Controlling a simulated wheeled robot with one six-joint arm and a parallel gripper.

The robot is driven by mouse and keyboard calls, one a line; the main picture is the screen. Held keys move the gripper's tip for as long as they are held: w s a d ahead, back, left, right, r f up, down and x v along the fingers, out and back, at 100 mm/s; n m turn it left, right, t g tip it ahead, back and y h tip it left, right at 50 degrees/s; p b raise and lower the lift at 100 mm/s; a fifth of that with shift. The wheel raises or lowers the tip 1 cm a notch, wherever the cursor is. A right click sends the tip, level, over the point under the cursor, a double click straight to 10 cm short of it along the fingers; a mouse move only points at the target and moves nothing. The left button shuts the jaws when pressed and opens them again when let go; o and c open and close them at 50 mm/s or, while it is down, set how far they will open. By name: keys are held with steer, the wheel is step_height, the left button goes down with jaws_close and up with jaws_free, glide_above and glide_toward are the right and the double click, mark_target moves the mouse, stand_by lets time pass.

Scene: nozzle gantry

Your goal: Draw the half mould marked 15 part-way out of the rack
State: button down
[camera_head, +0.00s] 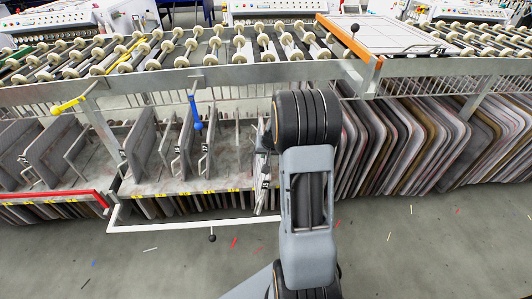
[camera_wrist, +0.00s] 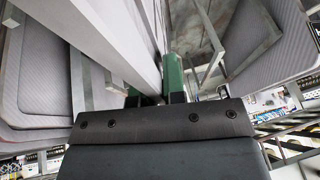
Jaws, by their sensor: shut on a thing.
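In the head view, grey half moulds stand on edge in the rack (camera_head: 165,183) under the roller table. One of them (camera_head: 262,165), with small dark marks on its front edge, stands just left of my arm and is partly hidden by it. I cannot read 15 on any of them. My gripper is hidden behind my arm there. In the wrist view my gripper (camera_wrist: 155,88), with green finger pads, is shut on a pale grey upright part of a half mould (camera_wrist: 115,38). The gripped spot is mostly hidden by the fingers.
Tightly packed panels (camera_head: 415,140) fill the rack to the right. A white frame bar (camera_head: 165,227) runs along the lower front. Blue (camera_head: 197,126) and yellow (camera_head: 68,105) knobbed levers stick out. The floor (camera_head: 400,240) in front is open, with small scraps.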

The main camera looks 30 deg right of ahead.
steer(key=shift+s, duration=0.1)
steer(key=c, duration=1.4)
jaws_free()
steer(key=shift+d, duration=0.1)
steer(key=shift+o, duration=1.4)
steer(key=shift+r, duration=0.1)
steer(key=p+v, duration=0.3)
steer(key=v, duration=1)
steer(key=shift+r+p, duration=0.3)
steer(key=shift+p, duration=0.05)
